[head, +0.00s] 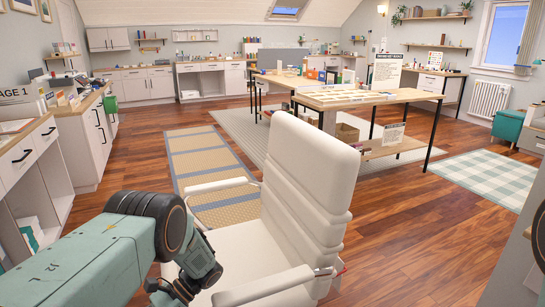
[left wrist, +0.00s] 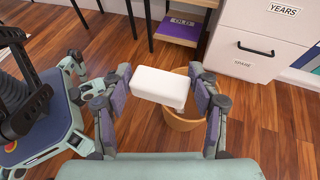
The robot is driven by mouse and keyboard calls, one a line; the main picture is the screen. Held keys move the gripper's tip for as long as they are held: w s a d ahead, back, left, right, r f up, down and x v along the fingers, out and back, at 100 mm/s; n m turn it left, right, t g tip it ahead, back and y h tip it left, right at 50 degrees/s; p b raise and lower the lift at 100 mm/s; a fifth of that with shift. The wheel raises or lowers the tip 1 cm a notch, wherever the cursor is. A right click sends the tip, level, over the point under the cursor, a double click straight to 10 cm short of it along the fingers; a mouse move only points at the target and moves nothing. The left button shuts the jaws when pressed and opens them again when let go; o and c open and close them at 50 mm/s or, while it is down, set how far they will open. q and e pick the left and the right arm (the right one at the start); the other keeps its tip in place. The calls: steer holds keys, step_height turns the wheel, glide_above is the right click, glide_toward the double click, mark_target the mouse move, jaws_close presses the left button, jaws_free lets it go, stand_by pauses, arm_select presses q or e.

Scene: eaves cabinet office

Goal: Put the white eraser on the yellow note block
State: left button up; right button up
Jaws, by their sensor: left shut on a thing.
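The white eraser (left wrist: 161,87) is held between the two fingers of my left gripper (left wrist: 160,84) in the left wrist view. The fingers press on its left and right ends, and it hangs in the air above the wooden floor. In the head view my left arm comes in at the lower left, but its fingertips and the eraser do not show. I cannot pick out the yellow note block in either view; small items on the far tables are too small to tell. My right gripper is in neither view.
A white armchair (head: 299,183) stands close in front. Beyond it is a wooden table (head: 345,102) with papers and a sign. Drawer cabinets (head: 85,148) line the left. A round bin (left wrist: 184,121) stands on the floor below the gripper, near a white drawer unit (left wrist: 250,60).

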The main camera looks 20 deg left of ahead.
arm_select(q)
steer(key=s+d+r+n+h, duration=0.1)
steer(key=d+r+n+h, duration=0.1)
steer(key=d+n+h, duration=0.45)
steer(key=s+d+r+n+h, duration=0.1)
steer(key=d+r+n+h, duration=0.1)
steer(key=d+n+h, duration=0.5)
steer(key=w+d+r+n+t+h, duration=0.2)
steer(key=w+d+r+n+t, duration=0.2)
steer(key=n+t, duration=0.4)
steer(key=w+d+r+n+t+h+b, duration=0.1)
steer(key=w+d+r+n+t+h, duration=0.1)
steer(key=w+d+r+n+t, duration=0.3)
step_height(320, 180, up, 3)
steer(key=d+n+t, duration=0.1)
steer(key=n+t, duration=0.3)
steer(key=t, duration=0.2)
steer(key=shift+r, duration=0.15)
steer(key=shift+d+t+h, duration=0.15)
steer(key=shift+t+h, duration=0.1)
steer(key=shift+t, duration=0.05)
